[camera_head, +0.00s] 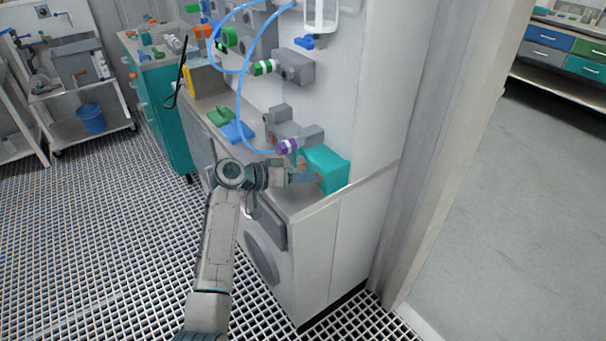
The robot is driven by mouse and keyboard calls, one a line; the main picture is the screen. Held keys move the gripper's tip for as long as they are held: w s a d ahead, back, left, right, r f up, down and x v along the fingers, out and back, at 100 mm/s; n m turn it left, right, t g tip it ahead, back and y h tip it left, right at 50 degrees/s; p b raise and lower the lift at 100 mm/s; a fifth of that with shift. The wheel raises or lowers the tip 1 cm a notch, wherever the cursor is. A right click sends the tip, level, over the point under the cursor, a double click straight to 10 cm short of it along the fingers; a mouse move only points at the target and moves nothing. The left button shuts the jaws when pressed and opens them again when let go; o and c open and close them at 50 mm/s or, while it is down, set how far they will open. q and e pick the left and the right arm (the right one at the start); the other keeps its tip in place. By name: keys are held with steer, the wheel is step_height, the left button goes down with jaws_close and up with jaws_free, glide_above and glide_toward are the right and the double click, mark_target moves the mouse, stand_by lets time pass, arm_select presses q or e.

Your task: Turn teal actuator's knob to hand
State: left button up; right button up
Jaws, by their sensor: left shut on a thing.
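The teal actuator (331,172) is a box-shaped unit at the right end of the grey counter, against the white panel. My left gripper (304,175) reaches in from the lower left to the actuator's left face. It is shut on the knob there. The gripper hides most of the knob, so its setting cannot be read. My right gripper is not in view.
A grey valve with a purple and white collar (288,146) sits just above the gripper, with a blue hose (241,110) looping down to it. Green and blue blocks (236,130) lie farther left on the counter (322,205). A teal cabinet (165,115) stands behind.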

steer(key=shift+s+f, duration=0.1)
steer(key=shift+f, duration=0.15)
arm_select(q)
steer(key=o, duration=1)
steer(key=shift+s+a+r, duration=0.1)
steer(key=shift+s+a, duration=0.05)
steer(key=shift+a, duration=0.35)
steer(key=b+v, duration=0.1)
steer(key=v, duration=0.8)
steer(key=shift+a, duration=0.3)
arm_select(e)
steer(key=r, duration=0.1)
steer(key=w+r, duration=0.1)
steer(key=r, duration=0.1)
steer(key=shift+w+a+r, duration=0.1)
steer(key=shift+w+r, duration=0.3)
